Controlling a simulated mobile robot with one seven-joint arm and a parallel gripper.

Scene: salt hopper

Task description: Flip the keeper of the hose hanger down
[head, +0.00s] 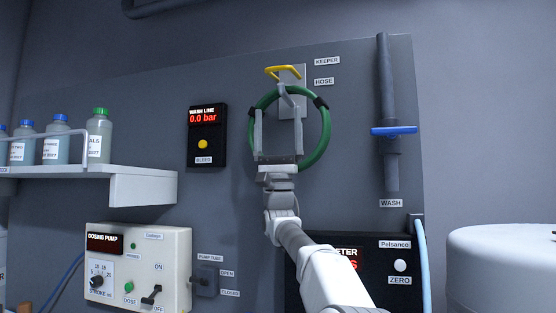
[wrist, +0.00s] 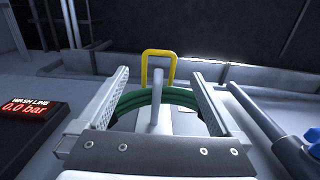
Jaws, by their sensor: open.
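In the wrist view the keeper (wrist: 159,60) is a yellow U-shaped loop beyond my fingers. The coiled green hose (head: 324,125) hangs on the hanger, with its peg (wrist: 157,105) showing between my fingers. My gripper (head: 279,112) is open in front of the coil, its fingers pointing up towards the keeper. My gripper (wrist: 160,88) is empty, and the keeper lies ahead of its fingertips, apart from them.
A grey wash pipe with a blue valve handle (head: 394,131) stands to the right. The wash line display (head: 206,135) is on the panel at left. A shelf with bottles (head: 143,183), a dosing pump (head: 140,262) and a black meter (head: 378,270) sit lower. The panel above the keeper is clear.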

